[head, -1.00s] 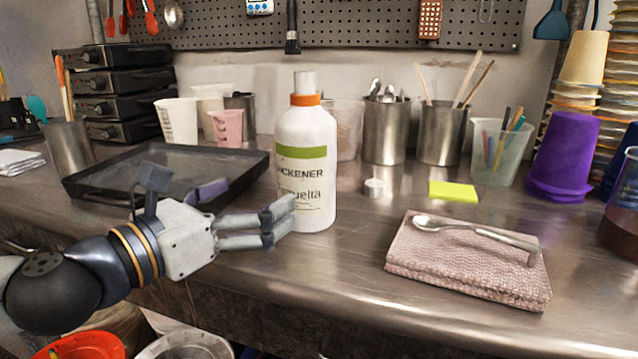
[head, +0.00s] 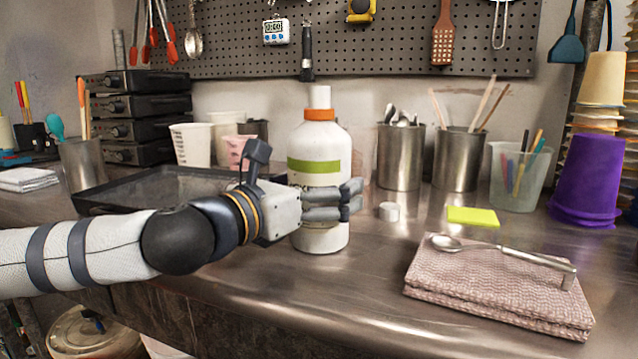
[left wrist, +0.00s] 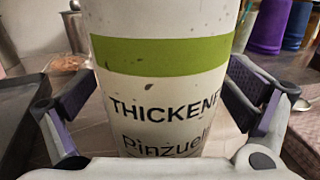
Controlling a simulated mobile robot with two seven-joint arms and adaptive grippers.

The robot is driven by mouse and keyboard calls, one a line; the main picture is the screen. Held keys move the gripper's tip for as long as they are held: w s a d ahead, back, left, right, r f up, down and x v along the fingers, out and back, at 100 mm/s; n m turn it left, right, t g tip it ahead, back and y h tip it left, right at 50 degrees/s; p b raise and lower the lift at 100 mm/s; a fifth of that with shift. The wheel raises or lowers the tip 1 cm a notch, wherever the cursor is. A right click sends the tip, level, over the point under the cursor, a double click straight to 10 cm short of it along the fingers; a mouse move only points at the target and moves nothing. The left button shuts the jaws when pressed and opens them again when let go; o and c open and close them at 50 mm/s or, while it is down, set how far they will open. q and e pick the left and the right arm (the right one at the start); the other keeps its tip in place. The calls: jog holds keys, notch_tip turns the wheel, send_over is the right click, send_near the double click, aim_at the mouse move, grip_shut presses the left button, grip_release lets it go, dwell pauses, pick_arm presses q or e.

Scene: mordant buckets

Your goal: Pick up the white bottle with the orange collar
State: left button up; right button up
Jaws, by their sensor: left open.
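The white bottle with the orange collar (head: 319,140) stands upright on the steel counter. It has a green band and dark lettering. In the left wrist view the bottle (left wrist: 160,80) fills the middle, close to the camera, with "THICKENER" on its label. My left gripper (head: 350,200) is in front of the bottle's lower half in the head view and hides part of its label. In the left wrist view my open left gripper (left wrist: 165,100) has one finger on each side of the bottle, with a gap visible at each side. My right gripper is not in view.
A black tray (head: 95,200) lies left of the bottle, with cups behind it. Steel cups (head: 400,158) stand behind.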

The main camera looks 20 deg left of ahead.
pick_arm(q)
jog(key=c, duration=1.8)
jog(key=shift+r, duration=0.1)
